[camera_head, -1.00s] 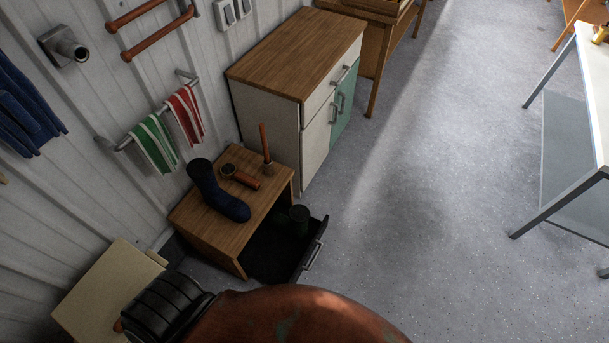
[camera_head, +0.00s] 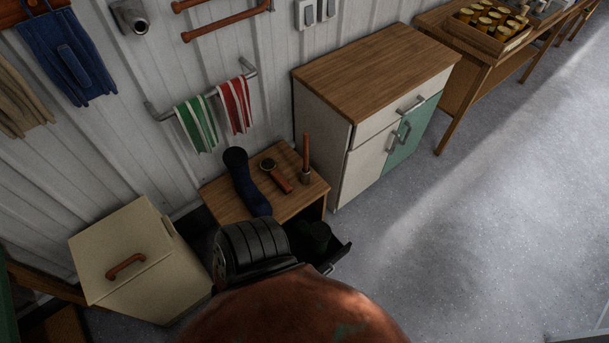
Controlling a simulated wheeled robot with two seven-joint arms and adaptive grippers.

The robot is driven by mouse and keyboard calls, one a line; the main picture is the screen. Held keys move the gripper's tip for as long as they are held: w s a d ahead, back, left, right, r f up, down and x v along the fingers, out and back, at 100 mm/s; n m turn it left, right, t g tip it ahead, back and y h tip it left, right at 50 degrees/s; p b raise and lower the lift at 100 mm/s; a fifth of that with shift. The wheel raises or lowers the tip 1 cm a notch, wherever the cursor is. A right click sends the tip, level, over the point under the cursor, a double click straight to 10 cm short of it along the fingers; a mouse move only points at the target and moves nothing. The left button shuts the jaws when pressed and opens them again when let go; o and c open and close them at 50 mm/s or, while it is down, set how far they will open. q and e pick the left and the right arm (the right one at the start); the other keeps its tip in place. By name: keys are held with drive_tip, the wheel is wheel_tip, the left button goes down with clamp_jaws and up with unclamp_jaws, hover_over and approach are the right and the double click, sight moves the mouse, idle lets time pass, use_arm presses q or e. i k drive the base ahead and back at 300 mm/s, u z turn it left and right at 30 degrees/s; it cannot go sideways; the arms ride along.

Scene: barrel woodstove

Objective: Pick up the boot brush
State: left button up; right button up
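A small wooden stand (camera_head: 228,196) by the wall holds a dark blue boot (camera_head: 244,182), a short brown-handled tool with a round dark head (camera_head: 276,175), and an upright tool (camera_head: 306,160) with a thin wooden handle and a wider brown base. Either of the two tools could be the boot brush; at this size I cannot tell which. All three stand or lie apart from each other.
An open black drawer (camera_head: 340,258) juts from the stand's front, with a dark round item (camera_head: 315,236) inside. A cream box (camera_head: 125,255) stands left, a white-and-green cabinet (camera_head: 375,165) right. A towel rail (camera_head: 160,112) hangs above. Floor (camera_head: 450,240) at right is clear.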

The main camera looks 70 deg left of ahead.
sight(279, 179)
drive_tip(key=i, duration=1.3)
drive_tip(key=u, duration=1.8)
